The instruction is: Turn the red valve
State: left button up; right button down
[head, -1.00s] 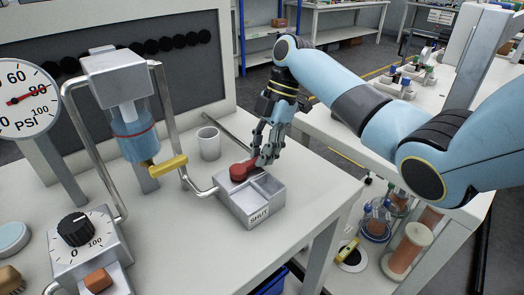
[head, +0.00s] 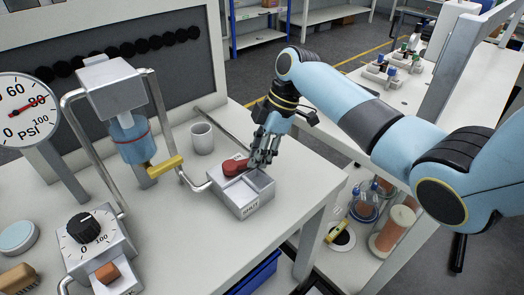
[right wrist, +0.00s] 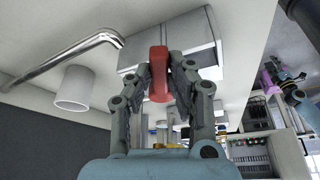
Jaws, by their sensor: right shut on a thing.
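The red valve (head: 236,164) is a red lever on top of a grey box (head: 255,202) marked SHUT on its front. The box stands near the right part of the bench, at the end of a bent pipe. My right gripper (head: 262,160) is at the right end of the red lever. In the right wrist view the red valve (right wrist: 158,75) stands between the two fingers of the right gripper (right wrist: 160,82), which are shut on it. My left gripper is not in view.
A white cup (head: 202,138) stands behind the box. A yellow lever (head: 165,167), a dial box (head: 95,240) and a pressure gauge (head: 25,110) are to the left. The bench's right edge (head: 318,215) is close to the box.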

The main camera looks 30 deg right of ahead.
jog(key=c, duration=1.2)
grip_release()
jog(key=shift+c, duration=0.2)
jog(key=v, duration=1.2)
jog(key=shift+s+d, duration=0.1)
